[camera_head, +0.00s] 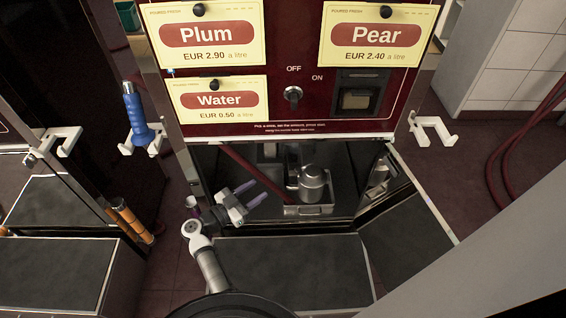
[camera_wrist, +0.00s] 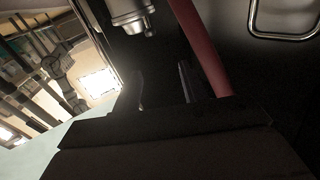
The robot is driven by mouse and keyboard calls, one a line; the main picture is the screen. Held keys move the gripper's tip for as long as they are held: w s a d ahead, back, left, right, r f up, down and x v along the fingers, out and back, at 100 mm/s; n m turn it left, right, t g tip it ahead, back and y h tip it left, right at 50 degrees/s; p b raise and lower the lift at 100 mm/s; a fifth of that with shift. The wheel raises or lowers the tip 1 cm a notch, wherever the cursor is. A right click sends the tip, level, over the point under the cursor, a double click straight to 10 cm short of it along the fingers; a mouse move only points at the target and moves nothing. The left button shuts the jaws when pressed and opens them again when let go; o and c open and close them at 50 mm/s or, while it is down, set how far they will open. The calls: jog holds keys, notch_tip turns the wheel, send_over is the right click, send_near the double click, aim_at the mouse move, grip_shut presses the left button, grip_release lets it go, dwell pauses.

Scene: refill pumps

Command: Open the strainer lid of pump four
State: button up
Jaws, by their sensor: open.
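A rounded metal strainer housing (camera_head: 312,186) with a domed top sits inside the open lower bay of the dark red pump cabinet (camera_head: 300,135). I see no pump number. The top looks closed, but its latch is too small to make out. My gripper (camera_head: 257,193) is open and empty, at the left of the bay opening, left of the housing and apart from it. In the wrist view, my two fingers (camera_wrist: 163,88) point into the dark bay. A metal cylindrical part (camera_wrist: 130,14) shows at the top there; I cannot tell if it is the strainer.
A red hose (camera_head: 243,162) slants across the bay; it also shows in the wrist view (camera_wrist: 202,45). A metal tray (camera_head: 309,210) sits below the housing. An open door (camera_head: 378,185) stands at the right. A blue-handled nozzle (camera_head: 136,115) hangs left. A wire handle (camera_wrist: 283,36) shows in the wrist view.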

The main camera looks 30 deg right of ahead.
jog(key=d+f, duration=0.1)
send_near(310, 173)
jog(key=w+d, duration=0.4)
jog(key=shift+w+d+r+g, duration=0.15)
jog(key=shift+w+r+g, duration=0.05)
jog(key=shift+r+g, duration=0.1)
grip_shut()
